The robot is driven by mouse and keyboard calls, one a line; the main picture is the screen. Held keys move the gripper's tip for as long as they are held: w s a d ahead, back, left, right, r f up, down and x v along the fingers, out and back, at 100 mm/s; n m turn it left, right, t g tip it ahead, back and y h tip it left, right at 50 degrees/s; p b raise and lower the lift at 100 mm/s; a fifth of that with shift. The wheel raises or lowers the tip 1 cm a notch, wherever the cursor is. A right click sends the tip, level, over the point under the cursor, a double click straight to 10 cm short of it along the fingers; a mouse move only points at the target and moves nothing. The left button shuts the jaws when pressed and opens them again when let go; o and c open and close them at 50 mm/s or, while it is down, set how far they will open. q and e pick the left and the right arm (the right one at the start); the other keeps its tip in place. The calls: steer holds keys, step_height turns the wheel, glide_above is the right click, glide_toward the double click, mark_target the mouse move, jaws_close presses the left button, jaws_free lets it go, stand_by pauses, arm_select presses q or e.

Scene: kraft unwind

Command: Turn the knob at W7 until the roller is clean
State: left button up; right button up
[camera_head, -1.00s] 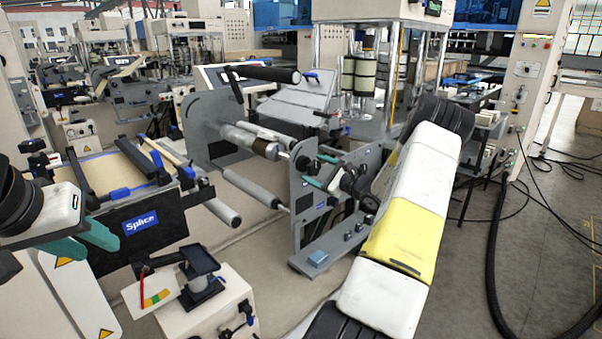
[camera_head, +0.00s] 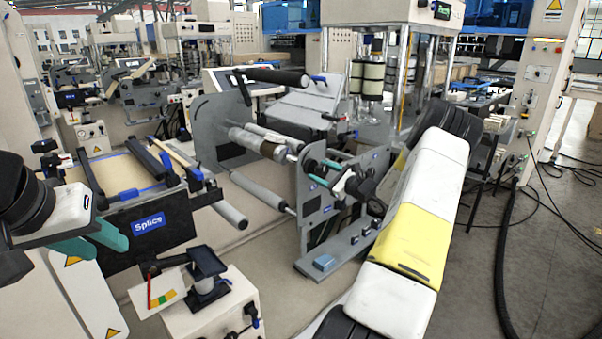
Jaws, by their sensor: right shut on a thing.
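The grey unwind stand (camera_head: 312,205) is in the middle of the head view, with a roller (camera_head: 262,146) between its side plates. My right gripper (camera_head: 328,166), with teal fingers, is at this plate, shut on what looks like the knob; the grip is partly hidden by the wrist. My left gripper (camera_head: 108,238) is at the far left, away from the stand. Its teal fingers overlap in view, and their gap is unclear.
A black panel marked Splice (camera_head: 148,226) and its table stand between my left gripper and the stand. A small black-topped post (camera_head: 207,265) on a white box is at the front. A bare lower roller (camera_head: 262,190) crosses below. Cables (camera_head: 503,250) lie on the right floor.

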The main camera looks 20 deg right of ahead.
steer(key=m, duration=1.3)
steer(key=o, duration=1.4)
steer(key=v, duration=0.7)
